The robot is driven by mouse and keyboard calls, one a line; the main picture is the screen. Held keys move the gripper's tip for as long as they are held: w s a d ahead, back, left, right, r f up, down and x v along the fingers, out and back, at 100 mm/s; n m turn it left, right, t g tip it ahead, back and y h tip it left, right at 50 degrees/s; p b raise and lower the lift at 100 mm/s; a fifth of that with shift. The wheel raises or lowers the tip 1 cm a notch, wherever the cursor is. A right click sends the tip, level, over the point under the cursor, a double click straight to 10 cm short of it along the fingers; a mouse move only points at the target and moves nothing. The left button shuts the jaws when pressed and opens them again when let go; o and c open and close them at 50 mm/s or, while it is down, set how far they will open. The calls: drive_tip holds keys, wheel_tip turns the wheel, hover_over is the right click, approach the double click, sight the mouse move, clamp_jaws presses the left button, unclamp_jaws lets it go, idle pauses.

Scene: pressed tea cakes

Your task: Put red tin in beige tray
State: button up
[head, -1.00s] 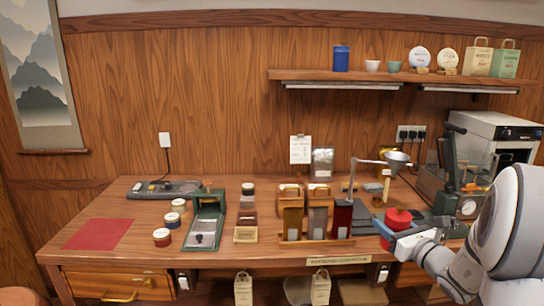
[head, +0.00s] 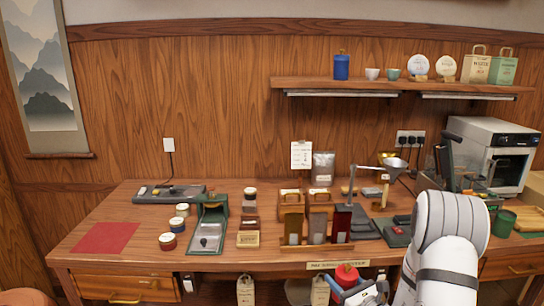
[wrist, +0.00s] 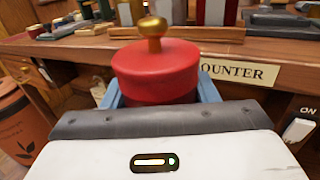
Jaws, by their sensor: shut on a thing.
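The red tin (head: 346,274) has a round lid with a brass knob. My gripper (head: 350,288) is shut on it, in front of the counter's front edge and below the top. In the wrist view the red tin (wrist: 155,72) sits upright between the blue fingers of my gripper (wrist: 158,95), and its lower part is hidden by the gripper body. I cannot clearly make out a beige tray; a tan flat thing (head: 529,219) at the right edge is partly cut off.
The wooden counter (head: 130,205) carries a rack of packets (head: 318,228), small round tins (head: 168,241), a green scale (head: 208,225) and a red mat (head: 105,237). A steam oven (head: 490,150) stands at the right. An orange bin (wrist: 25,120) stands on the floor.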

drive_tip(key=s+a+f+p, duration=0.1)
drive_tip(key=s+a+f, duration=0.1)
drive_tip(key=a+f, duration=0.2)
wheel_tip(320, 180, down, 2)
drive_tip(key=shift+s+a+f, duration=0.2)
drive_tip(key=shift+a+f, duration=0.05)
drive_tip(key=shift+a, duration=0.15)
drive_tip(key=shift+n+y, duration=0.3)
